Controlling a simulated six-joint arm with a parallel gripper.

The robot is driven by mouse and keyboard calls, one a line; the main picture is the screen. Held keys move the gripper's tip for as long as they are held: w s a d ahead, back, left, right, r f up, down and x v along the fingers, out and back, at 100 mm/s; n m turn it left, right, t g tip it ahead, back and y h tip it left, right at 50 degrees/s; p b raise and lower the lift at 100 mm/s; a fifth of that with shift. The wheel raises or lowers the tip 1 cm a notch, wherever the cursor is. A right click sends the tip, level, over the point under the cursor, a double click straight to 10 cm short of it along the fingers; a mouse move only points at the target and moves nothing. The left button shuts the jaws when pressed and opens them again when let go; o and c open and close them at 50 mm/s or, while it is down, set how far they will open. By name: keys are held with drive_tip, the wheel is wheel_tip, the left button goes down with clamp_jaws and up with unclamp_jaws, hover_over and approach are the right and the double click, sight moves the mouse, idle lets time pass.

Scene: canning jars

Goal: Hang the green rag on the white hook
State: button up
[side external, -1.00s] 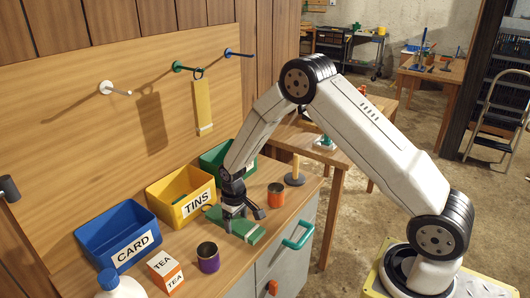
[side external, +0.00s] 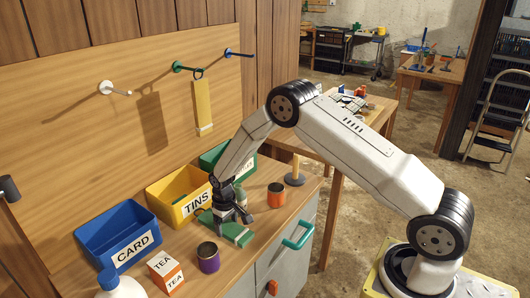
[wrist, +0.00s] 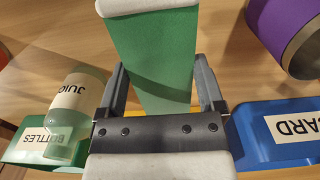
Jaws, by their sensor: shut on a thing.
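The green rag (side external: 237,234) lies on the bench top in front of the TINS bin, with a pale band at its near end. My gripper (side external: 230,217) is down at the rag, shut on it. In the wrist view the rag (wrist: 155,50) runs between the two fingers of my gripper (wrist: 162,82), its pale end at the top edge. The white hook (side external: 107,87) sticks out of the wooden board at the upper left, with nothing hanging on it. Part of the rag is hidden behind the fingers.
A yellow rag (side external: 203,105) hangs on the green hook (side external: 178,66); a blue hook (side external: 230,52) is bare. Blue CARD (side external: 90,235), yellow TINS (side external: 160,187) and green (side external: 213,156) bins line the board. An orange tin (side external: 276,196), purple tin (side external: 208,259) and tea box (side external: 165,272) stand nearby.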

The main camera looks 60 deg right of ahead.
sight(225, 224)
drive_tip(key=shift+w+f, duration=0.2)
drive_tip(key=shift+f, duration=1.1)
drive_tip(key=shift+f, duration=0.15)
drive_tip(key=o, duration=1.1)
drive_tip(key=shift+w+r, duration=0.2)
drive_tip(key=shift+r, duration=3.65)
